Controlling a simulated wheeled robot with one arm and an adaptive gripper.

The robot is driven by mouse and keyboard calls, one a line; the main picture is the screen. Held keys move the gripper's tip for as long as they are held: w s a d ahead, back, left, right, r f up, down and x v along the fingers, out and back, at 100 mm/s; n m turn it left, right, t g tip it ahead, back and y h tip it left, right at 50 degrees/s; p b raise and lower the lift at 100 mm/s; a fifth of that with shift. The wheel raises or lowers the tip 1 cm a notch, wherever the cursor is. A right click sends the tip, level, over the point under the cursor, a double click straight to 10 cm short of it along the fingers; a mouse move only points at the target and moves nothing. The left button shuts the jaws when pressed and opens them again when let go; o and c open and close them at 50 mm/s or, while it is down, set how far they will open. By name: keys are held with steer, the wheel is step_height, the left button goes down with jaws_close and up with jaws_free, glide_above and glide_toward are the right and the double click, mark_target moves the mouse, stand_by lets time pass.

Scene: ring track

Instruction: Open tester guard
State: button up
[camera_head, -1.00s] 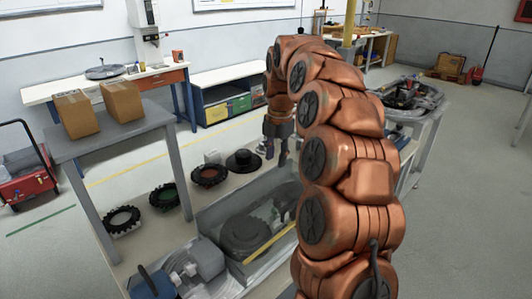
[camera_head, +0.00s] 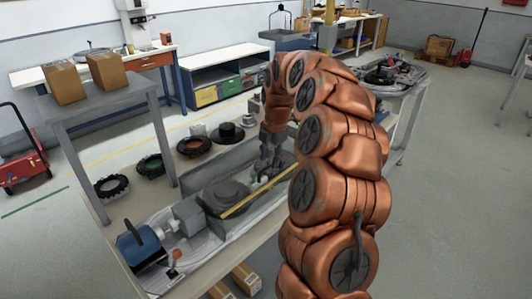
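The tester (camera_head: 225,193) stands on the long bench, with a dark round part inside a low, see-through grey housing. I take this housing to be the guard (camera_head: 243,222); a yellow strip runs along its near side. It appears closed around the round part, though its far right end is hidden behind my arm. My gripper (camera_head: 266,168) points down at the right part of the housing, beside the round part. Its fingers are small and dark against the grey, so contact and finger opening cannot be told.
A blue motor (camera_head: 140,246) with a small lever sits at the bench's near left end. Several dark rings (camera_head: 150,166) lie along the far side. A grey table with two cardboard boxes (camera_head: 108,70) stands at left. Open floor lies to the right.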

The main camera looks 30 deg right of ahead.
steer(key=shift+s+f+t, duration=0.2)
steer(key=shift+f+t, duration=0.1)
steer(key=shift+f, duration=0.35)
